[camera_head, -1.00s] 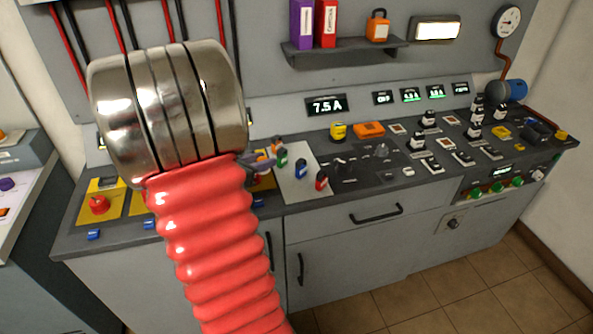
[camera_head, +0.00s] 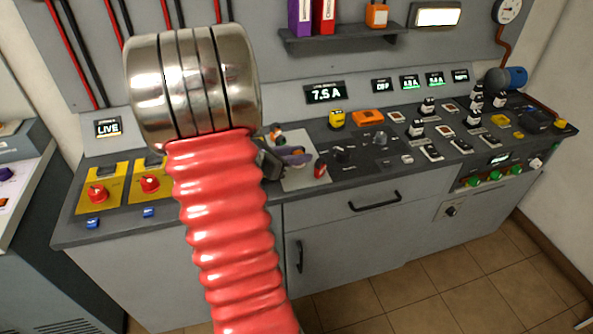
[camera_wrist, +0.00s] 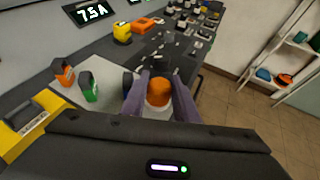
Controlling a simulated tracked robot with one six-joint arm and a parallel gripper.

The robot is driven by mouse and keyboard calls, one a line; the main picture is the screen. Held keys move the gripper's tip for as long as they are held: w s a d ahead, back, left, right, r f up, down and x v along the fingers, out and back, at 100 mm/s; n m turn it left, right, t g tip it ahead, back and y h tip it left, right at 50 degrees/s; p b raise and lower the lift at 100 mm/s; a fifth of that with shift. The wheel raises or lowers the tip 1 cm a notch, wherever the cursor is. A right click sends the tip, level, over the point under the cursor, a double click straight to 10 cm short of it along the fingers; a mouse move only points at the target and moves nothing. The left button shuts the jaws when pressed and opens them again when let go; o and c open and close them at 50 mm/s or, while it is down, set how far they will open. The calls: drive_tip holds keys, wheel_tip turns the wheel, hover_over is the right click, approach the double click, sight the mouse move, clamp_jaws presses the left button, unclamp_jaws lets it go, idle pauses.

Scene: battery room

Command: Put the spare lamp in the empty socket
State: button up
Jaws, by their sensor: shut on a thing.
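My gripper (camera_wrist: 158,97) shows two purple fingers in the wrist view. They are shut on a rounded orange piece, which looks like the spare lamp (camera_wrist: 158,91). In the head view my gripper (camera_head: 297,157) is above the white sheet on the bench, just left of a small red piece (camera_head: 320,170). The lamp cannot be made out there. The dark panel right of the sheet carries small fittings and a dark round knob (camera_head: 380,138). I cannot tell which spot is the empty socket.
On the sheet, an orange piece (camera_wrist: 64,73) and a green piece (camera_wrist: 88,88) stand left of my gripper. A yellow block (camera_head: 337,119) and an orange box (camera_head: 368,117) are behind the panel. Red knobs (camera_head: 149,183) on yellow plates are at the left.

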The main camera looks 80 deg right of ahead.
sight(297, 182)
drive_tip(key=shift+f, duration=1.7)
drive_tip(key=shift+f, duration=0.15)
drive_tip(key=shift+f, duration=1.95)
drive_tip(key=o, duration=1.1)
drive_tip(key=shift+c, duration=0.2)
drive_tip(key=v, duration=1.2)
drive_tip(key=shift+f, duration=0.1)
